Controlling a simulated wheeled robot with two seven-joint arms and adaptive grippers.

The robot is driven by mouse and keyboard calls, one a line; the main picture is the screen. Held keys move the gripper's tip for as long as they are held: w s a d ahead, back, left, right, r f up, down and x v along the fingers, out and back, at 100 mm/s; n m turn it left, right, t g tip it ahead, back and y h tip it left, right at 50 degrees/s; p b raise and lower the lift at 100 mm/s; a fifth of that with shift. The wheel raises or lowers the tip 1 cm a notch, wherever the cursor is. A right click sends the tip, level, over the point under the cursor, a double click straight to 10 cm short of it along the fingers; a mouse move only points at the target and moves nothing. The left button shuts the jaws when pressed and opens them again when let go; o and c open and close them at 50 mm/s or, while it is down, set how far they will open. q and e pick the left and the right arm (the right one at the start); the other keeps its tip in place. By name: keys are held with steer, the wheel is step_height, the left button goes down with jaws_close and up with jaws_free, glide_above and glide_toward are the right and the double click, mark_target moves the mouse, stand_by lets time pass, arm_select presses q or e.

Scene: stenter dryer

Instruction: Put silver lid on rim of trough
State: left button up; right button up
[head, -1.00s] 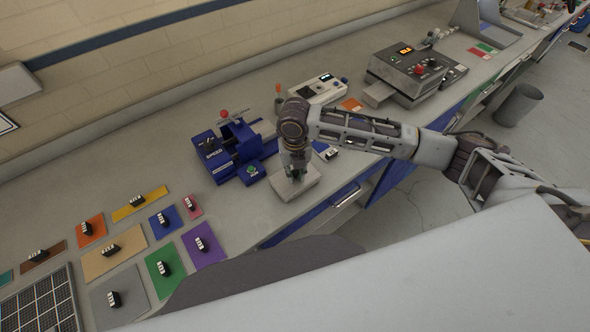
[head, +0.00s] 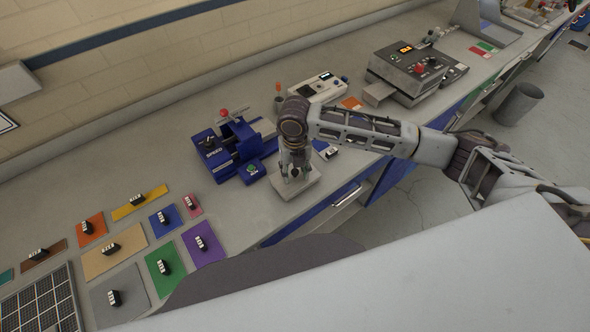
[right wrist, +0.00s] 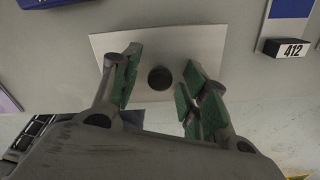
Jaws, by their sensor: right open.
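The silver lid, a flat pale rectangular plate (head: 306,187) with a dark round knob, is at the front of the counter beside the blue machine. It also shows in the right wrist view (right wrist: 118,42), with the knob (right wrist: 161,78) near its middle. My right gripper (head: 295,175) is over the lid, pointing down. In the right wrist view its green-padded fingers (right wrist: 157,92) are open on either side of the knob, with a gap to each side. I cannot make out the trough or its rim for sure. My left gripper is not in view.
A blue machine (head: 222,160) with a red knob stands just left of the lid. Colored mats with small label blocks lie further left. A white control box (head: 318,89) and a grey machine (head: 405,78) stand behind my right arm. The counter's front edge is close.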

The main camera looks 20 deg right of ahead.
step_height(320, 180, up, 12)
stand_by(0.7)
steer(key=shift+f, duration=0.1)
stand_by(0.4)
